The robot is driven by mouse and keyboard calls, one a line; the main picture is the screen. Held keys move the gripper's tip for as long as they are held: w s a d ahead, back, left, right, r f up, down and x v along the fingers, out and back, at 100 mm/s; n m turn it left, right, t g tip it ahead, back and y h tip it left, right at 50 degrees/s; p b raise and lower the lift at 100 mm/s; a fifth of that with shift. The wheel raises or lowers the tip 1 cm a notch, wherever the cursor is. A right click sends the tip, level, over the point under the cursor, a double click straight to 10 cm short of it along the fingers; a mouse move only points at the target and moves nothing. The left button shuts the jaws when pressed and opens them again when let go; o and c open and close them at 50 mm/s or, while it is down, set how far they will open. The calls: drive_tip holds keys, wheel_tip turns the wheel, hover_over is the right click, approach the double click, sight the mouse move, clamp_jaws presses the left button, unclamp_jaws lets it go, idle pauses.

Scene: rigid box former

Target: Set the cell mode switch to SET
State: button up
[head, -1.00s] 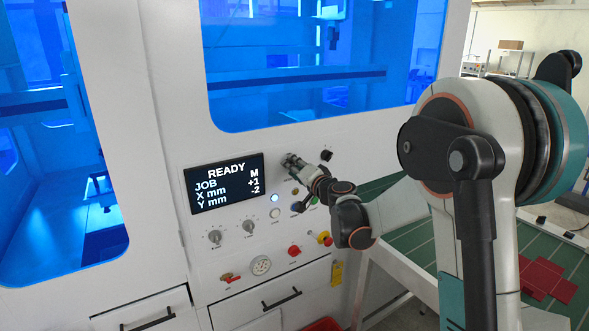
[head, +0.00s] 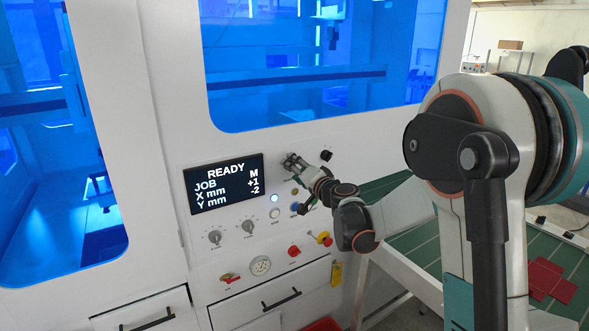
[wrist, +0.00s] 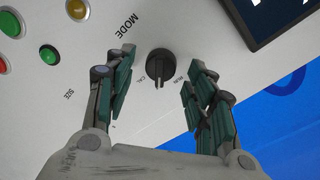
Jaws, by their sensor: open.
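The mode switch (wrist: 160,66) is a black rotary knob on the white panel, beside the word MODE in the wrist view. A light mark shows on its lower end in that view. Small labels surround it, too small to read surely. My gripper (wrist: 156,88) is open, its green-padded fingers on either side of the knob with gaps to both. I cannot tell how far the fingertips are from the panel. In the head view my gripper (head: 290,161) is at the panel, right of the screen, and hides part of the panel behind it.
The screen (head: 225,183) reads READY, JOB M. A black knob (head: 327,155) shows right of my gripper; I cannot tell if it is the same switch. Yellow (wrist: 77,9), green (wrist: 48,54) and red buttons lie beside the fingers. A blue window (head: 320,80) is above.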

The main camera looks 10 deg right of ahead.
drive_tip(key=v, duration=1.1)
drive_tip(key=s+a+f+n+g+b, duration=0.1)
drive_tip(key=s+a+f+n+g, duration=0.15)
drive_tip(key=s+a, duration=0.45)
drive_tip(key=s+a+f+n+g+b, duration=0.1)
drive_tip(key=s+a+n+g, duration=0.25)
drive_tip(key=s, duration=0.75)
drive_tip(key=s+d+f+n+g+h, duration=0.1)
drive_tip(key=s+d+f+g+h, duration=0.1)
drive_tip(key=s, duration=0.6)
drive_tip(key=s+d+f+n+g+h+b, duration=0.1)
drive_tip(key=s+d+f+h, duration=0.1)
drive_tip(key=s+d+f, duration=0.3)
drive_tip(key=s, duration=0.4)
drive_tip(key=shift+s+g+h+b, duration=0.15)
drive_tip(key=shift+g+h+b, duration=0.15)
drive_tip(key=shift+g, duration=0.1)
